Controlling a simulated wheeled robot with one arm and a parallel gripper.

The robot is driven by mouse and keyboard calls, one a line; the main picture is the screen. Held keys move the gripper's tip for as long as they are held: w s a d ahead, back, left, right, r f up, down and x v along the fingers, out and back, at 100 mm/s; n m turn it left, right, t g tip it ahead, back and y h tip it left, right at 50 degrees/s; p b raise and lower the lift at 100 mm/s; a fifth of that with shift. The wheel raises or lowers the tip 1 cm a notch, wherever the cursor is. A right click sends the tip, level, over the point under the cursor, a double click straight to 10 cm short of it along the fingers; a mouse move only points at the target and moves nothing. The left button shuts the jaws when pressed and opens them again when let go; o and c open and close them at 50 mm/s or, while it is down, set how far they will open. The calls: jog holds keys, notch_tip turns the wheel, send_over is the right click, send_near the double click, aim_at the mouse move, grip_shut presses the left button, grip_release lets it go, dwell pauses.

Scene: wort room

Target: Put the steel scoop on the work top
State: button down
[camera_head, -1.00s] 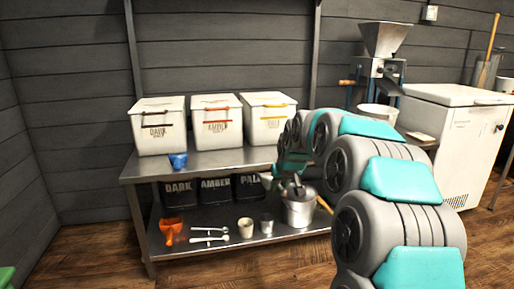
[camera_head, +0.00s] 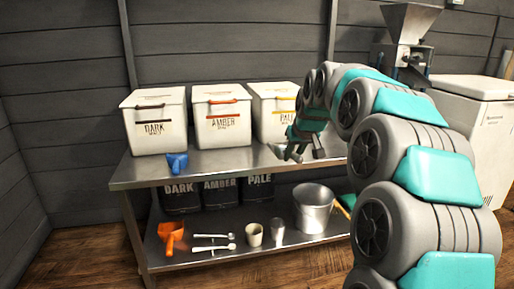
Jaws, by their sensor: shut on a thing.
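My gripper (camera_head: 306,141) is at the right part of the steel work top (camera_head: 225,166), in front of the PALE bin. It is shut on a small grey-metal thing, which looks like the steel scoop (camera_head: 289,153). The scoop is small and partly hidden by my gripper. It is low over the work top; I cannot tell whether it touches it. The steel bucket (camera_head: 313,212) stands upright on the lower shelf below my gripper.
White DARK (camera_head: 155,122), AMBER (camera_head: 222,118) and PALE (camera_head: 272,112) bins line the work top's back. A blue scoop (camera_head: 177,163) lies at the front left. The lower shelf holds an orange scoop (camera_head: 171,236), white spoons (camera_head: 212,242) and two cups (camera_head: 254,234).

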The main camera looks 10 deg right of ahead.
jog(key=w+a+f+b, duration=0.1)
jog(key=w+a+f, duration=0.1)
jog(key=w+a, duration=0.2)
jog(key=w+a+f, duration=0.2)
jog(key=w+a, duration=0.2)
jog(key=a, duration=0.4)
jog(key=shift+a+f+b, duration=0.15)
jog(key=shift+f+b, duration=0.25)
jog(key=shift+f, duration=0.1)
jog(key=c, duration=0.7)
grip_release()
jog(key=p+v, duration=0.1)
jog(key=v, duration=1.1)
jog(key=s+f+g, duration=0.3)
jog(key=s+f, duration=0.4)
jog(key=s, duration=0.9)
jog(key=s+f+g, duration=0.2)
jog(key=s+f, duration=0.6)
jog(key=s, duration=0.8)
jog(key=s+f+g, duration=0.3)
jog(key=s+f, duration=0.4)
jog(key=s, duration=0.9)
jog(key=shift+f+g, duration=0.15)
jog(key=shift+g, duration=0.15)
jog(key=shift+s, duration=0.1)
